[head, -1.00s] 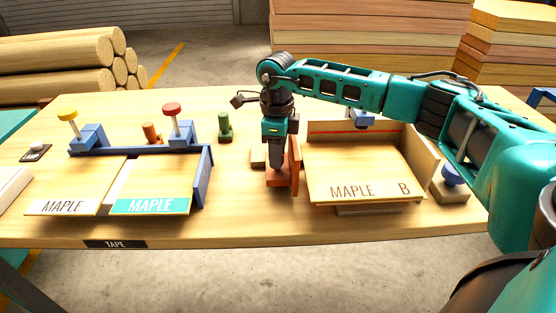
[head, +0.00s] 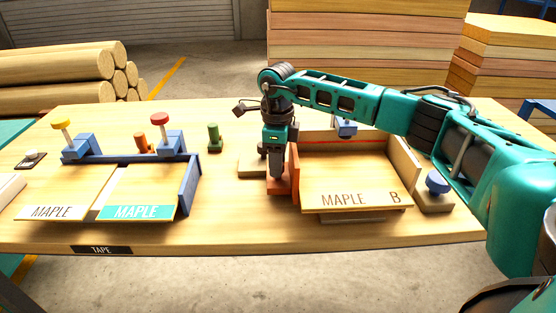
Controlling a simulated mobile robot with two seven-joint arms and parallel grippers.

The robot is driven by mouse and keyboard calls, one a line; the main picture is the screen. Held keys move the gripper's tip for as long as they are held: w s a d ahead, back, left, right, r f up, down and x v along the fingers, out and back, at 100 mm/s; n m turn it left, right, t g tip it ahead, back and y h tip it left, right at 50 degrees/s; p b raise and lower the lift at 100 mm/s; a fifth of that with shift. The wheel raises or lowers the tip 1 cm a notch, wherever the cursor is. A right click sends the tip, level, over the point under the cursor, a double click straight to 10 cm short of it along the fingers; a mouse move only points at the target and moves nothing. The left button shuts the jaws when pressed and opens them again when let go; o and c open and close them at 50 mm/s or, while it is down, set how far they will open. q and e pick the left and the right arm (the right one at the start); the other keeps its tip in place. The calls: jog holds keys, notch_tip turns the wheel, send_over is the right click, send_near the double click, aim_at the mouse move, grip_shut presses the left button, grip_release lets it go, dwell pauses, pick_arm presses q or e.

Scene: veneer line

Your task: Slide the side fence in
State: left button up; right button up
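The side fence (head: 294,178) is an orange-red upright plate on a low orange foot, standing along the left edge of the board marked MAPLE B (head: 350,180). The plate looks against the board's edge or very nearly so; I cannot tell if they touch. My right gripper (head: 277,172) points down at the fence's foot, just left of the plate. Its fingertips are small and dark against the foot, so their spacing is unclear. My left gripper is not in view.
A pale wooden block (head: 252,168) lies left of the fence. A blue knob (head: 437,183) stands right of the board. A blue frame (head: 190,183) with two MAPLE sheets and red and yellow knobs is at the left. A green peg (head: 214,138) stands between.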

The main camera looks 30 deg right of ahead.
jog(key=shift+o, duration=1.3)
notch_tip(320, 180, up, 13)
jog(key=shift+f, duration=0.1)
